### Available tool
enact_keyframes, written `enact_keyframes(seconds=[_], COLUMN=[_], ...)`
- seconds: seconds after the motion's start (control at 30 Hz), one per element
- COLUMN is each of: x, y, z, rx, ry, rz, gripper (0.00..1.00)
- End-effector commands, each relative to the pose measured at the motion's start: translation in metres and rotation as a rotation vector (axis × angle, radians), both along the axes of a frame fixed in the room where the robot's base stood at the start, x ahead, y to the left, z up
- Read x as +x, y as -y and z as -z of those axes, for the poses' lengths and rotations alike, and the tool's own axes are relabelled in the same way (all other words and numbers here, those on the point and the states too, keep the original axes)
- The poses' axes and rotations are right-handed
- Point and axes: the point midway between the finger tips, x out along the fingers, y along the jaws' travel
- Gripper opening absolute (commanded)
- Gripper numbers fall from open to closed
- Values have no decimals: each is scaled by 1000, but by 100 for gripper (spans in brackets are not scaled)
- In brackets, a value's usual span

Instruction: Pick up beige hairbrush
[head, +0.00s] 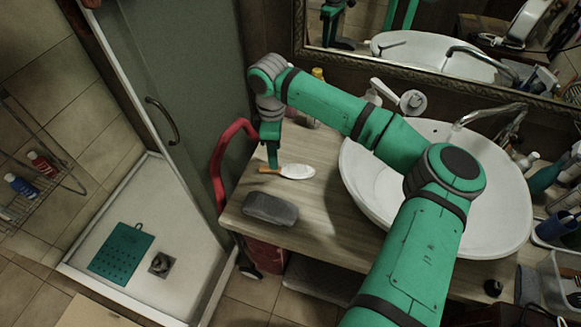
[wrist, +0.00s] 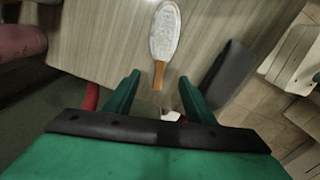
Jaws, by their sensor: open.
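The beige hairbrush (head: 294,171) lies on the wooden counter left of the basin, with its pale oval head to the right and its orange-brown handle to the left. In the wrist view the hairbrush (wrist: 164,38) has its head at the top and its handle pointing down between the fingers. My gripper (head: 272,165) is at the handle end, pointing down. In the wrist view my gripper (wrist: 157,82) is open, with one green finger on each side of the handle and a gap on both sides. The exact height above the counter is hard to tell.
A dark grey block (head: 270,209) lies on the counter in front of the hairbrush. A red curved object (head: 219,165) stands at the counter's left edge. The white basin (head: 354,182) is to the right. Bottles (head: 318,74) stand behind my gripper.

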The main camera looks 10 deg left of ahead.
Motion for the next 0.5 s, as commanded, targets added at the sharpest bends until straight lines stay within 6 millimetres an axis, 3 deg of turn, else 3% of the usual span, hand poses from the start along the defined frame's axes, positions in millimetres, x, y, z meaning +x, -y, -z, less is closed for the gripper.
enact_keyframes(seconds=[0.27,0.5], x=[0,2], y=[-1,4], z=[20,52], rx=[-1,0], ry=[0,-1], rz=[-4,-7], gripper=[50,50])
